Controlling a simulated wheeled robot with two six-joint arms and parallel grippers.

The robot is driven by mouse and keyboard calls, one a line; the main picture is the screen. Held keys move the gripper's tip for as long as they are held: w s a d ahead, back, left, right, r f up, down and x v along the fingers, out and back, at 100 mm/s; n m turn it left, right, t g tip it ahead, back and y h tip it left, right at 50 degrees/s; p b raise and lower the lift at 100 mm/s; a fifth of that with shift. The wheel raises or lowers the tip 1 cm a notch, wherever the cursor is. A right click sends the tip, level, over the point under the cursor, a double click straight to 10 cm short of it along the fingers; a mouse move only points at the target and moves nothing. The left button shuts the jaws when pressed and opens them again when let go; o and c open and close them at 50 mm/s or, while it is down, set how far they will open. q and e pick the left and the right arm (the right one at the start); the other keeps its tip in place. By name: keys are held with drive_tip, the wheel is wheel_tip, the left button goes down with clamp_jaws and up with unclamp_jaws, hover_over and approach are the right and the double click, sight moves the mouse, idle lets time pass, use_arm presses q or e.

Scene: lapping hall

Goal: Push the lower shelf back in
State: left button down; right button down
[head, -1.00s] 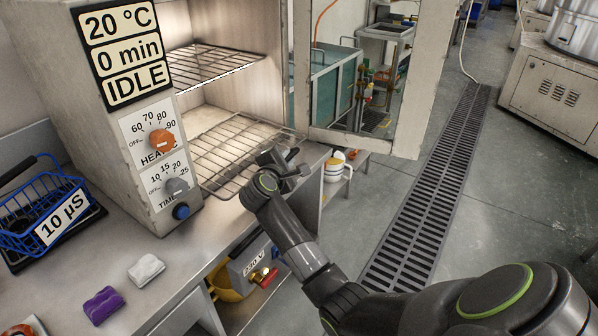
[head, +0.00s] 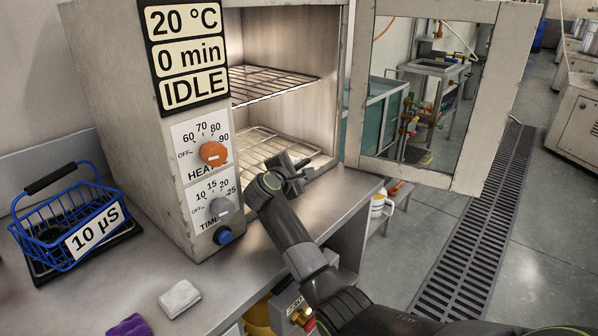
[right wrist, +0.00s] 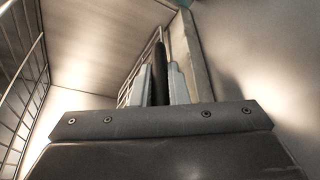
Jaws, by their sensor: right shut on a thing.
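The lower shelf (head: 262,146), a wire rack, lies inside the lit cabinet (head: 170,150), low in its chamber. The gripper and wrist hide part of the front edge. In the right wrist view the two pale fingers (right wrist: 160,86) stand close together with a dark bar between them, and rack wires show behind. My left gripper is not in view.
The upper shelf (head: 280,83) is inside the cabinet above. The glazed door (head: 487,110) stands open to the right. A blue basket (head: 75,215) and a white block (head: 180,298) are on the bench left and front. A mug (head: 380,205) sits low, right of the bench.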

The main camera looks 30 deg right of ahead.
idle(0.4)
drive_tip(key=c, duration=1.4)
unclamp_jaws()
drive_tip(key=shift+w, duration=0.1)
wheel_tip(320, 180, up, 10)
drive_tip(key=shift+a+r, duration=0.1)
drive_tip(key=shift+a, duration=0.05)
